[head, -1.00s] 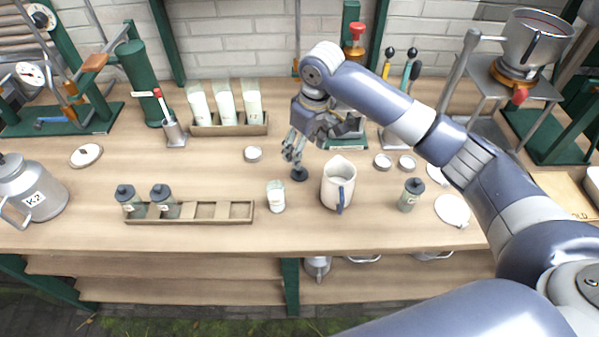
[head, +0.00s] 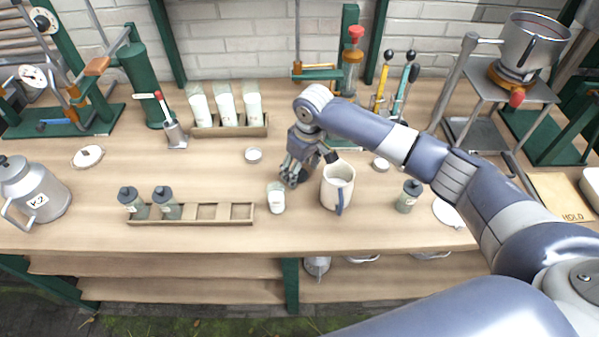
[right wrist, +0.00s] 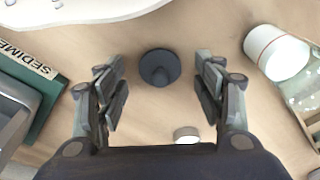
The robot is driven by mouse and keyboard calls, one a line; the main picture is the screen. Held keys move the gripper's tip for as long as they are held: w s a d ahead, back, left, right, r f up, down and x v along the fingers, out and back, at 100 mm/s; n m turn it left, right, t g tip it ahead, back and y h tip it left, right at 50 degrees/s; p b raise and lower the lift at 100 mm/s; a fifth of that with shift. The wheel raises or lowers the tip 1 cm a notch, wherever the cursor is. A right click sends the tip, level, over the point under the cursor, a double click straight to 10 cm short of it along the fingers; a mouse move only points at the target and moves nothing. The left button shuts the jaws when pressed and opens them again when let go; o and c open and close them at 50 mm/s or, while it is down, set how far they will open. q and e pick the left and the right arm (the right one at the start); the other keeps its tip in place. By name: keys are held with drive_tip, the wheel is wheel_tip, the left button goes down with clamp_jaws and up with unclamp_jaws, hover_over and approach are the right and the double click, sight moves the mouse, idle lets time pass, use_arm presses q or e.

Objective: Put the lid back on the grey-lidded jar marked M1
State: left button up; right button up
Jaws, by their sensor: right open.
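In the head view my right gripper (head: 293,177) points down at the bench and hides the lid. An open jar with pale contents (head: 276,198) stands just in front and to the left of the gripper. It also shows at the right of the right wrist view (right wrist: 280,52). I cannot read its label. My left gripper is out of view.
A white jug (head: 338,187) stands close right of the gripper. Two grey-lidded jars (head: 131,203) sit in a wooden rack (head: 240,220) at left; another (head: 408,197) stands at right. A small round lid (head: 253,155) lies behind left. The front bench strip is clear.

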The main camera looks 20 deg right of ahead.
drive_tip(key=shift+f, duration=0.3)
drive_tip(key=shift+c, duration=0.3)
drive_tip(key=c, duration=0.8)
drive_tip(key=shift+o, duration=0.2)
wheel_tip(320, 180, up, 10)
drive_tip(key=b, duration=0.1)
